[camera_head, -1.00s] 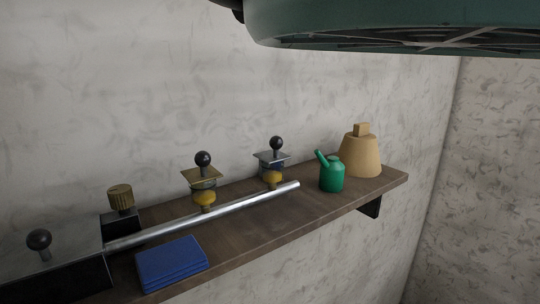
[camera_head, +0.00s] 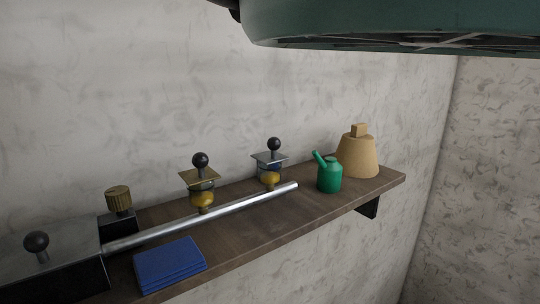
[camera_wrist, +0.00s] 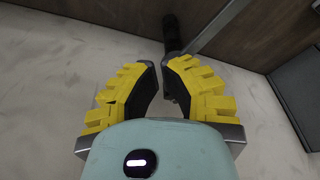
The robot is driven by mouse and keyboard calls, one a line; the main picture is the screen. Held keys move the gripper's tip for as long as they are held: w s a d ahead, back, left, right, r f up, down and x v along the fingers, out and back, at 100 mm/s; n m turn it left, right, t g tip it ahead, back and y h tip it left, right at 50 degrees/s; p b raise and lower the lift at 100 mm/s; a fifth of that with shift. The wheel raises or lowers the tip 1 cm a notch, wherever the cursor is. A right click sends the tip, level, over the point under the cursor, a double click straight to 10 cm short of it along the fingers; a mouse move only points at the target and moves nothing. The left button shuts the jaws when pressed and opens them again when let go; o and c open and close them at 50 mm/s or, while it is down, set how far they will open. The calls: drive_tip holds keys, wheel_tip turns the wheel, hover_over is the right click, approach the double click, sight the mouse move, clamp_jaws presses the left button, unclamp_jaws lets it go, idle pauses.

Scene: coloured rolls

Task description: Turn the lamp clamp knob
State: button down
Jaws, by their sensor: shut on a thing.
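In the wrist view, my gripper (camera_wrist: 162,78) has its yellow padded fingers closed in around the end of a dark, cylindrical knob-like part (camera_wrist: 172,32). Most of the held end is hidden between the fingers. A thin metal strip or rod runs diagonally just right of the dark part, against a brown surface. My gripper is not visible in the head view. There, a ribbed brass knob (camera_head: 118,198) stands on a black block at the left end of a metal rod (camera_head: 215,214). I cannot tell whether it belongs to the lamp clamp.
A wooden shelf (camera_head: 265,222) holds blue flat slabs (camera_head: 170,264), two black-knobbed fittings (camera_head: 201,180) (camera_head: 272,160), a green can (camera_head: 329,175) and a tan tapered object (camera_head: 357,156). A dark box with a black ball knob (camera_head: 36,241) is at left. A dark green shape blocks the top.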

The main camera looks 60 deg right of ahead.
drive_tip(key=shift+s+r, duration=0.1)
drive_tip(key=shift+r, duration=0.05)
drive_tip(key=p+v, duration=0.3)
drive_tip(key=w+p+v, duration=0.1)
drive_tip(key=p+v, duration=0.1)
drive_tip(key=p, duration=0.1)
drive_tip(key=shift+a+r, duration=0.2)
drive_tip(key=shift+r, duration=0.35)
drive_tip(key=c, duration=1.7)
unclamp_jaws()
clamp_jaws()
